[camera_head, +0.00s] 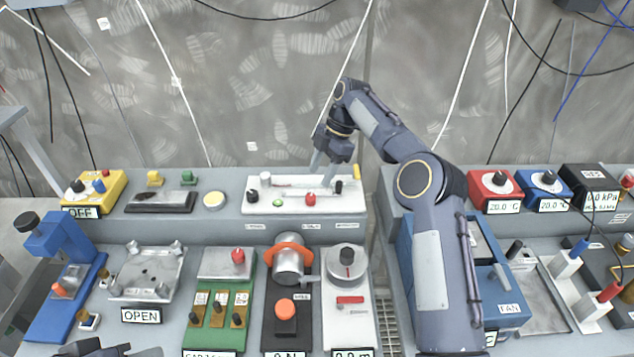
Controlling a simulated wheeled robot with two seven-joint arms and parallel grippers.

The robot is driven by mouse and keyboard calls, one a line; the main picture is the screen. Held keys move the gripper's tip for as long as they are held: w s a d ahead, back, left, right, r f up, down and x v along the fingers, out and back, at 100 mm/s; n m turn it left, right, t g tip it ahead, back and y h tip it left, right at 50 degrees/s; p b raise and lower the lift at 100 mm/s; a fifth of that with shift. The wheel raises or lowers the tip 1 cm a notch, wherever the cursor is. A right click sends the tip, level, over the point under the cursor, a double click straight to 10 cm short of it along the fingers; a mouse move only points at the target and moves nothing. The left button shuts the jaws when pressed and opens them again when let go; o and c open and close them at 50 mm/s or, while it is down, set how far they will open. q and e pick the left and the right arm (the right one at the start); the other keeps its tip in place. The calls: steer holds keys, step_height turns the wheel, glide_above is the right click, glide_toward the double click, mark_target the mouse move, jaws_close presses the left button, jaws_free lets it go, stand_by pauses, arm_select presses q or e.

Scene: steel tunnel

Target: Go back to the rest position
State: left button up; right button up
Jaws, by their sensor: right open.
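My right arm comes in from the lower right and reaches over the consoles to the back row. My right gripper (323,178) points down, open, over the white panel (348,188) with small knobs and buttons. Its fingers are near the panel's red button (310,199) and black knob (339,187); I cannot tell whether they touch the panel. No object shows between the fingers. My left gripper is not clearly seen; only a dark part shows at the bottom left edge.
Grey consoles fill the lower half. The front row has a blue lever unit (70,262), a metal plate (147,271), a green switch block (219,309) and an orange-ringed cylinder (288,262). My right arm partly covers a blue FAN box (497,299). Cables hang along the back wall.

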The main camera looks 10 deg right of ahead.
steer(key=shift+d+r, duration=0.1)
steer(key=shift+r, duration=0.2)
steer(key=s+d+r+m+t+h, duration=0.1)
steer(key=s+d+r+m+t, duration=0.15)
steer(key=s+r+m, duration=0.55)
steer(key=s+d+r+m+t, duration=0.1)
steer(key=s+d+r+m, duration=0.2)
steer(key=s+r, duration=0.55)
steer(key=s+f+m+t, duration=0.1)
steer(key=s+f+m, duration=0.3)
steer(key=s, duration=0.4)
steer(key=s+a+f+m+t, duration=0.1)
steer(key=s+f+m, duration=0.3)
steer(key=s, duration=0.4)
steer(key=s+f+m+t, duration=0.1)
steer(key=s+f+m, duration=0.3)
steer(key=s, duration=0.5)
steer(key=shift+a+y, duration=0.2)
steer(key=shift+y, duration=0.1)
